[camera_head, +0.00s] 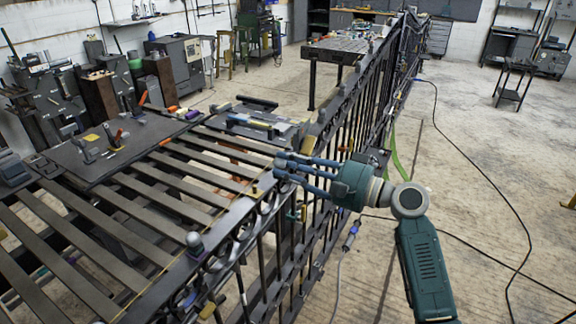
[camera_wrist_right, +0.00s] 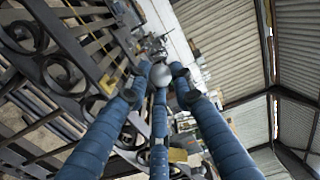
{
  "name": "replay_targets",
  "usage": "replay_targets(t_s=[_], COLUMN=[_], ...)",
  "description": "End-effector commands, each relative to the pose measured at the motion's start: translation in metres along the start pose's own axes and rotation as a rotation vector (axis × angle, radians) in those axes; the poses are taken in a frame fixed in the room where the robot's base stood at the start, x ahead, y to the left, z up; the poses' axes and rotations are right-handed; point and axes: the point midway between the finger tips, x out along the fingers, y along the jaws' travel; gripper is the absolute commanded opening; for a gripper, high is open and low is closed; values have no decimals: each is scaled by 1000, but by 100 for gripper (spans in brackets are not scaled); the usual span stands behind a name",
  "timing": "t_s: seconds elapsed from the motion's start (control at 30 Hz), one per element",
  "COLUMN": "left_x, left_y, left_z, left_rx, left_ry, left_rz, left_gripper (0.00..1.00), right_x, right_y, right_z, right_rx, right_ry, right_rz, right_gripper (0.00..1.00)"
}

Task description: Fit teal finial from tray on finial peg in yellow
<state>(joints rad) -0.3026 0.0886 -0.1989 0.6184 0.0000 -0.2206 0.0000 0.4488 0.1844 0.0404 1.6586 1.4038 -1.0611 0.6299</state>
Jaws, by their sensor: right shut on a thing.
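My right gripper (camera_head: 281,166) reaches in from the right over the upper edge of the scroll gate (camera_head: 240,233). In the wrist view its three blue fingers close around a shiny grey rounded piece (camera_wrist_right: 161,75), held at the fingertips. Its colour looks grey rather than teal there, so I cannot tell for sure that it is the teal finial. A grey-green knob (camera_head: 195,241) stands on the gate's near rail. A small yellow piece (camera_head: 255,191) sits on the rail just below my right gripper. I cannot make out a bare peg. My left gripper is not in view.
Dark slats (camera_head: 150,205) lie to the left of the scrolls. A dark bench top (camera_head: 120,150) with tools lies beyond them, and a dark board (camera_head: 262,124) with parts lies behind. Cables cross the floor at the right, which is otherwise mostly open.

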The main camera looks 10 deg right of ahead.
Motion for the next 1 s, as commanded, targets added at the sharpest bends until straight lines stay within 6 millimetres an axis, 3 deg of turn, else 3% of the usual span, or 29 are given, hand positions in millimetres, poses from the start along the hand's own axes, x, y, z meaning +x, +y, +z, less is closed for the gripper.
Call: replay_targets(t_s=[0.17, 0.6, 1.0], left_x=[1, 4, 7], left_y=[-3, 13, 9], left_z=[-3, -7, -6], left_rx=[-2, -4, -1], left_ry=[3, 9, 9], left_rz=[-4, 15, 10], left_gripper=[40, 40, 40], right_x=[4, 17, 29], right_y=[0, 3, 6], right_z=[0, 1, 1], right_rx=[-1, -2, -1], right_ry=[-1, -3, -4], right_rz=[-3, -1, -1], right_gripper=[0, 0, 0])
